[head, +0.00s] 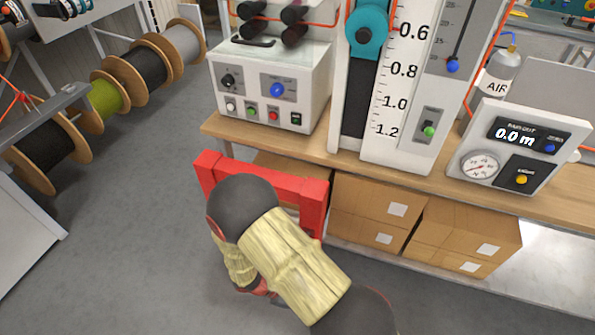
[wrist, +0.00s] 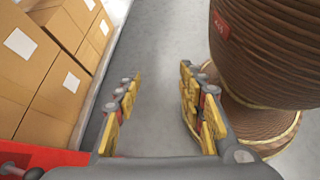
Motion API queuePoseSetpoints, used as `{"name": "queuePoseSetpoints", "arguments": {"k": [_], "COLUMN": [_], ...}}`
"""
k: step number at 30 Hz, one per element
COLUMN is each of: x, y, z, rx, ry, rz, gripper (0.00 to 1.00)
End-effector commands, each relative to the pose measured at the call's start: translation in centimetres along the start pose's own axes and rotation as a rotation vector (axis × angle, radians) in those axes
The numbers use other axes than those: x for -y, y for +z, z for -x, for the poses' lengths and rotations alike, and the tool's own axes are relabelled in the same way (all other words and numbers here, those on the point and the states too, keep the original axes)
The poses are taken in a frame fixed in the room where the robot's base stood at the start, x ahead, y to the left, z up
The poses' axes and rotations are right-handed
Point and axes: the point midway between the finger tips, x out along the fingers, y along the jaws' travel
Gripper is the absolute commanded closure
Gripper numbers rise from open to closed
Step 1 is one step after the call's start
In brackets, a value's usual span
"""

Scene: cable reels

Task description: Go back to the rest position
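My gripper (wrist: 162,80) shows in the wrist view with its two jointed fingers spread well apart. Bare grey floor shows between them, and nothing is held. In the head view my arm is folded low in front of the workbench (head: 400,178), and the gripper is mostly hidden below the arm. A red frame (head: 311,205) stands against the bench front, partly behind my arm. A brown ribbed rounded form fills the right of the wrist view close to the right finger; I cannot tell whether it is part of me.
Cardboard boxes (head: 450,230) sit under the bench and also show at the left in the wrist view (wrist: 40,55). A control box (head: 270,85), a scale panel (head: 395,125) and a meter display (head: 520,145) stand on the bench. Cable reels (head: 140,68) line the left. Grey floor (head: 130,200) is clear between.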

Motion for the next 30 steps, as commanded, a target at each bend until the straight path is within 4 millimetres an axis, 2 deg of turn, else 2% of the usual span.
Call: {"name": "queuePoseSetpoints", "arguments": {"k": [1,3,15,24,30], "x": [-0.4,-0.5,-1.7,-2.6,-3.0], "y": [1.6,3.3,13.6,21.7,27.2], "z": [1.3,2.7,9.7,13.4,15.1], "rx": [-0.041,-0.093,-0.401,-0.633,-0.782], "ry": [-0.042,-0.099,-0.367,-0.507,-0.567], "rz": [-0.044,-0.097,-0.413,-0.663,-0.835], "gripper": [0.60,0.60,0.60,0.60,0.60]}}
